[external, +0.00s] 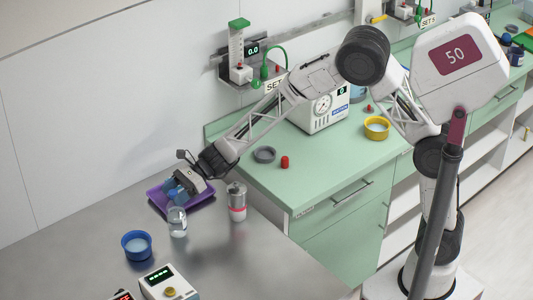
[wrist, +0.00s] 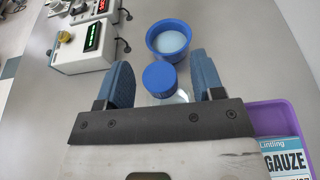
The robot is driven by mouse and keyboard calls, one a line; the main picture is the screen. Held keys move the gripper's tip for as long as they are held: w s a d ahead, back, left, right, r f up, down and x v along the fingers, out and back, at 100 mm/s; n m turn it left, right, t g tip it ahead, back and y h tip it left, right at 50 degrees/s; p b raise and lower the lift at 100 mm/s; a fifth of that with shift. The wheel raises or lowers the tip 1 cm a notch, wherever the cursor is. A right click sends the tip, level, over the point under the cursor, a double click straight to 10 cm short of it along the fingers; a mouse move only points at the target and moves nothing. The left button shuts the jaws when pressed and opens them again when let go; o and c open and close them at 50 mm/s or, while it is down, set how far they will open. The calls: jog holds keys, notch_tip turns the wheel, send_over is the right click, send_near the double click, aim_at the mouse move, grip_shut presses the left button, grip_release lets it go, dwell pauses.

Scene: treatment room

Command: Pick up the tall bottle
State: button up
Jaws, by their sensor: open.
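A clear bottle (external: 177,224) stands upright on the grey metal table, just below the fingers in the external view. In the wrist view its blue cap (wrist: 160,79) lies between the two blue finger pads, with a little of the clear body showing. My gripper (external: 180,191) is open and empty, pointing down toward the bottle; it also shows in the wrist view (wrist: 161,78). Gaps show beside the cap; I cannot tell the exact height between fingers and cap. Another bottle, grey and white with a pink band (external: 237,203), stands to the right.
A purple tray (external: 156,198) lies behind my gripper; a gauze box (wrist: 284,158) is at it in the wrist view. A blue bowl (external: 137,246) and a white device with a green display (external: 169,284) stand nearer the front. A green cabinet (external: 340,160) borders the table.

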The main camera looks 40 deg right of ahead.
jog(key=shift+x, duration=1.05)
jog(key=shift+c, duration=0.3)
grip_shut()
